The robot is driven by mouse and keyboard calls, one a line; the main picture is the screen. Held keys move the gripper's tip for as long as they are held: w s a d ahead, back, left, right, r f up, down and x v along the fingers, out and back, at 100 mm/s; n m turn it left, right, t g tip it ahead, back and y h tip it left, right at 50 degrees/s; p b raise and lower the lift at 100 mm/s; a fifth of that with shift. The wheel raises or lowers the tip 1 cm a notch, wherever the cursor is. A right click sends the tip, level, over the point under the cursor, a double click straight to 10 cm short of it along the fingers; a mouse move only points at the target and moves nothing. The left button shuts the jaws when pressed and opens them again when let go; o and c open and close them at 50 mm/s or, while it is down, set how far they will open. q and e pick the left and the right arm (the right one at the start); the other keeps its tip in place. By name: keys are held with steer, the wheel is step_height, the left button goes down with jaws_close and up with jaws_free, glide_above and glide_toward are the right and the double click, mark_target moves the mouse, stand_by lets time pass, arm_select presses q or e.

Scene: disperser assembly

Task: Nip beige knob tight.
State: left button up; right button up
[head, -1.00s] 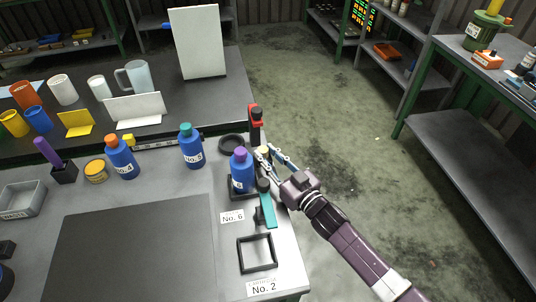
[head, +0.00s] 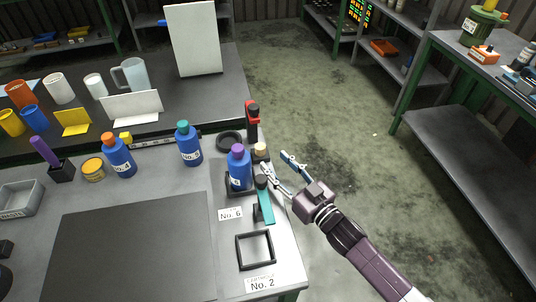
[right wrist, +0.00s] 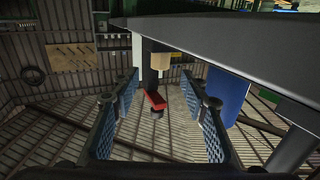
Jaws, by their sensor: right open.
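The beige knob (head: 261,149) sits near the right edge of the bench, just behind the blue bottle with the purple cap (head: 239,168). In the right wrist view the beige knob (right wrist: 159,60) is ahead, above and between the spread fingers. My right gripper (head: 276,162) is open and empty, to the right of the knob and apart from it. In the right wrist view its two blue pads (right wrist: 160,112) stand wide apart with nothing between them. My left gripper is not in view.
A red and black clamp-like part (head: 252,118) stands just behind the knob. A teal-handled tool (head: 265,203) lies in front of it. A black square frame (head: 254,234) lies near the bench's front right corner. Open floor (head: 330,130) lies right of the bench.

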steer(key=v, duration=0.6)
steer(key=shift+s, duration=0.1)
stand_by(0.4)
